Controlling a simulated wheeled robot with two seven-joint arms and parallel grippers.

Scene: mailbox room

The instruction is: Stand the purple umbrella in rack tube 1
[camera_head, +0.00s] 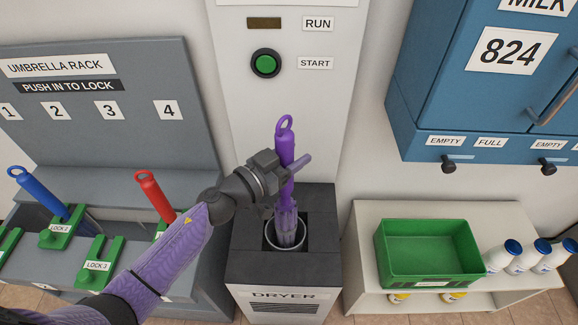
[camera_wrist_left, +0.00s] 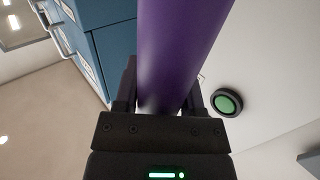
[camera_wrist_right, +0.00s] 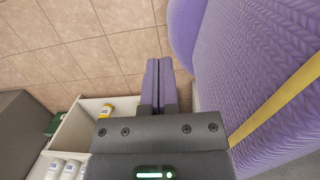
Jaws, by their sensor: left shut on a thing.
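The purple umbrella (camera_head: 285,148) stands upright with its looped handle up and its lower end in the round opening of the dryer (camera_head: 278,293). My left gripper (camera_head: 288,170) is shut on its shaft below the handle; the shaft (camera_wrist_left: 180,45) also fills the middle of the left wrist view. The umbrella rack (camera_head: 95,70) is at the left, with number 1 (camera_head: 10,111) at the left picture edge. Tube 1 itself is out of view or hidden. My right gripper (camera_wrist_right: 160,75) is shut and empty, its fingers together over the floor; it is not in the head view.
A blue umbrella (camera_head: 38,192) and a red umbrella (camera_head: 155,195) lean in the rack, near green lock tabs (camera_head: 97,262). A panel with a green START button (camera_head: 265,64) rises behind the dryer. A green crate (camera_head: 430,280) and white bottles (camera_head: 528,258) are at the right.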

